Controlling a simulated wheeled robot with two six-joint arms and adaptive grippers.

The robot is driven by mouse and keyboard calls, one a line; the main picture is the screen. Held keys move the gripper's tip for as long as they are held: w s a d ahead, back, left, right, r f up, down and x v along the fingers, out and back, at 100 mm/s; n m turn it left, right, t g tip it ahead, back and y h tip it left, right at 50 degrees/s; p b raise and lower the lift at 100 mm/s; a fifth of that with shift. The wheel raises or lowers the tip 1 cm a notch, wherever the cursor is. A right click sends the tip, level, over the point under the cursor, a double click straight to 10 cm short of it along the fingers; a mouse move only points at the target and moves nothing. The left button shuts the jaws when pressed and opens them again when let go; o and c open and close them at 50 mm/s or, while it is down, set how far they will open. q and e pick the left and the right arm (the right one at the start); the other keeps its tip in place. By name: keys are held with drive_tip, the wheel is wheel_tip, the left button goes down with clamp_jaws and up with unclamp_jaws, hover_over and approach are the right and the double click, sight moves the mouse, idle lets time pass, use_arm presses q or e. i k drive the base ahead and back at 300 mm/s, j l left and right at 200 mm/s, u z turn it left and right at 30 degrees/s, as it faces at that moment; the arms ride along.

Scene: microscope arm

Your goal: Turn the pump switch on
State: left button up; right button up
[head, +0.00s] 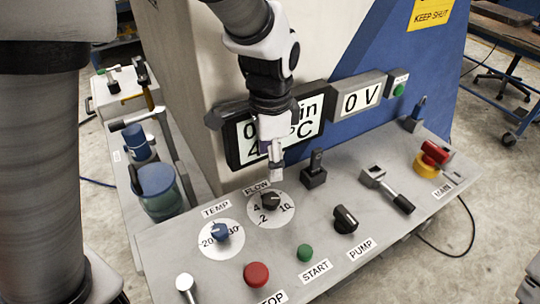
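The pump switch (345,219) is a black rotary knob on the sloping grey panel, above the PUMP label (360,249). Its grip bar slants from upper left to lower right. My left gripper (276,174) hangs from the top centre, fingers pointing down, in front of the display. It is above and left of the pump switch, near the FLOW knob (270,201), and apart from the switch. Its fingers look close together with nothing between them. My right gripper is out of the picture.
Left of the switch are a green START button (305,252), a red button (256,274) and the blue TEMP knob (220,231). A black upright switch (314,168) stands behind it. A lever handle (388,189) and red-yellow MAIN switch (431,160) lie right.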

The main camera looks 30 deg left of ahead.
sight(345, 223)
drive_tip(key=k+l, duration=0.65)
drive_tip(key=k, duration=0.25)
